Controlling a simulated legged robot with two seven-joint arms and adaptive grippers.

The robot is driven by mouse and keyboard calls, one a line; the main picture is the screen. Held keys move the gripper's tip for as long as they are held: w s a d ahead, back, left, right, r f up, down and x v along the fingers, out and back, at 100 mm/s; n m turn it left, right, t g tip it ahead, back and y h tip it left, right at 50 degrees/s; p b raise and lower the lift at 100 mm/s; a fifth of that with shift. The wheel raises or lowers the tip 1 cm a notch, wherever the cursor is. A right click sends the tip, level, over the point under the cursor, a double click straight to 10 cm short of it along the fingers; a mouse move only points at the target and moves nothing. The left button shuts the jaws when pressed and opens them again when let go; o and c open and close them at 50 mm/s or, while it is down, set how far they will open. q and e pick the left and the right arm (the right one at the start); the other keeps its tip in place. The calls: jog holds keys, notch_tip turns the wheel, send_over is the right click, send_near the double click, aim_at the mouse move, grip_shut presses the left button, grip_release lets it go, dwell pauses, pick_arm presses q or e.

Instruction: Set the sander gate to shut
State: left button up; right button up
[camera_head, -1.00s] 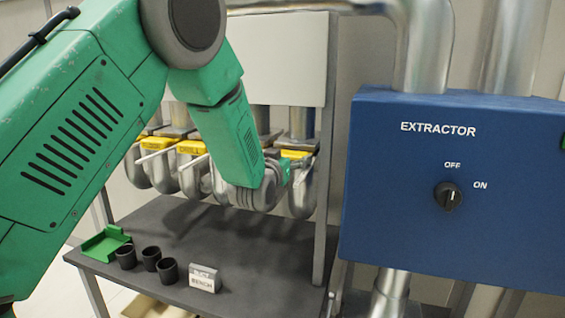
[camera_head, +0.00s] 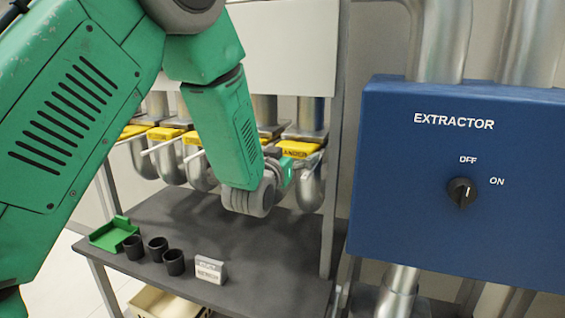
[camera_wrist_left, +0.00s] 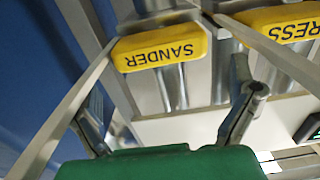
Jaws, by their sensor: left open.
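The sander gate (camera_head: 298,150) has a yellow label and sits at the right end of the row of duct gates. In the left wrist view its yellow SANDER label (camera_wrist_left: 162,50) appears upside down. A long pale bar, apparently its handle (camera_wrist_left: 65,115), runs from beside the label toward the lower left. My left gripper (camera_head: 284,172) is just below and in front of the sander gate. In the left wrist view the left gripper (camera_wrist_left: 165,105) has its fingers spread with nothing between them. The pale bar passes outside the left finger. My right gripper is out of view.
The neighbouring PRESS gate (camera_wrist_left: 285,22) has a similar bar. The blue extractor box (camera_head: 450,225) stands to the right, with its dial (camera_head: 461,192). The dark bench (camera_head: 255,250) below holds black cups (camera_head: 158,249), a green tray (camera_head: 112,234) and a small sign block (camera_head: 210,270).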

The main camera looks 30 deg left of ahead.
pick_arm(q)
jog(key=v, duration=0.6)
jog(key=shift+s, duration=0.2)
jog(key=shift+d, duration=0.1)
